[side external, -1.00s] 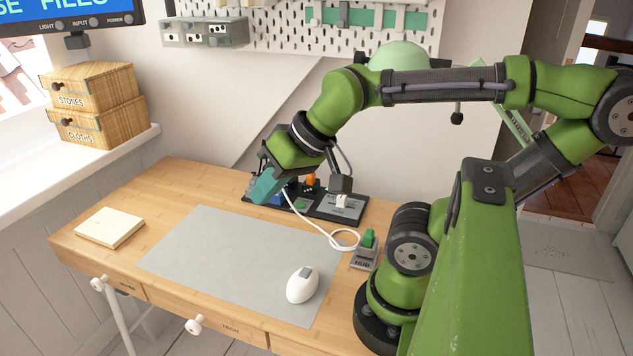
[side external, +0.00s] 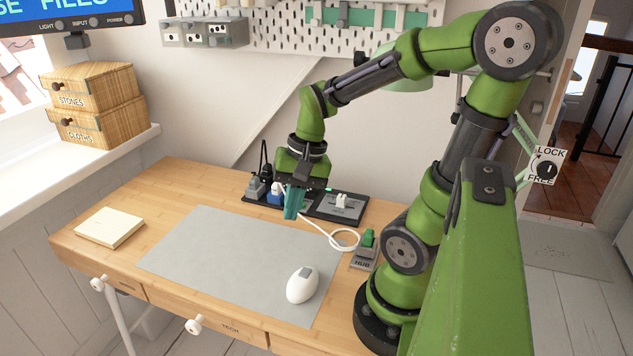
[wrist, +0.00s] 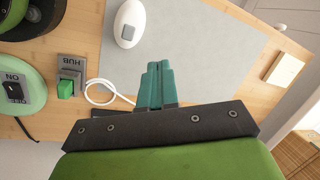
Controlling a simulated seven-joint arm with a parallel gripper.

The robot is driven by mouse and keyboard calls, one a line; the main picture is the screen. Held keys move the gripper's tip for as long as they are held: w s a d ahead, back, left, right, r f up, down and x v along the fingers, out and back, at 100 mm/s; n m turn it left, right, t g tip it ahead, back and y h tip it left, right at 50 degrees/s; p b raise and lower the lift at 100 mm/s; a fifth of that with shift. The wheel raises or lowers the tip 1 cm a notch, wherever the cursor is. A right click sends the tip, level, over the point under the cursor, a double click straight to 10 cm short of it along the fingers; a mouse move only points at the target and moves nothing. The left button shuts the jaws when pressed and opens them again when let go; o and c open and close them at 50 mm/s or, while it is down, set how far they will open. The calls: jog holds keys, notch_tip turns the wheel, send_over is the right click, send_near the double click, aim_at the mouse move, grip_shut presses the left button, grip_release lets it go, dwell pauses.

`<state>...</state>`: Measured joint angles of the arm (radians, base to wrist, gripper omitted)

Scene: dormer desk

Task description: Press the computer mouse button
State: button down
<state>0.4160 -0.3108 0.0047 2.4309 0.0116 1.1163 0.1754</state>
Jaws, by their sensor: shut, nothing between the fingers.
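The white computer mouse (side external: 302,285) lies on the grey desk mat (side external: 215,262), near the mat's front right corner. It has a grey button patch (side external: 305,272) on top. In the wrist view the mouse (wrist: 130,22) is at the upper left of centre, with its grey patch (wrist: 128,32) facing my gripper. My gripper (side external: 290,216) has teal fingers pointing down above the back edge of the mat, apart from the mouse. In the wrist view the fingers (wrist: 158,66) are together and empty.
A grey HUB box (side external: 364,257) with a green part and a white cable (side external: 340,240) sits right of the mat. A black panel (side external: 325,211) with switches and plugs stands behind my gripper. A cream pad (side external: 109,228) lies at left. The mat's middle is clear.

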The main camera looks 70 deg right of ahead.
aim_at(306, 268)
jog(key=s+m+g+y, duration=0.1)
jog(key=m+y, duration=0.1)
jog(key=m, duration=0.2)
jog(key=s+f+m+g+y, duration=0.1)
jog(key=m+y, duration=0.1)
jog(key=m, duration=0.3)
jog(key=m+g+y, duration=0.1)
jog(key=m+y, duration=0.2)
jog(key=m, duration=0.1)
jog(key=shift+s+a+f+m, duration=0.35)
jog(key=shift+s+a+m, duration=0.05)
jog(key=shift+f, duration=4.45)
jog(key=shift+f, duration=0.1)
jog(key=shift+f, duration=0.3)
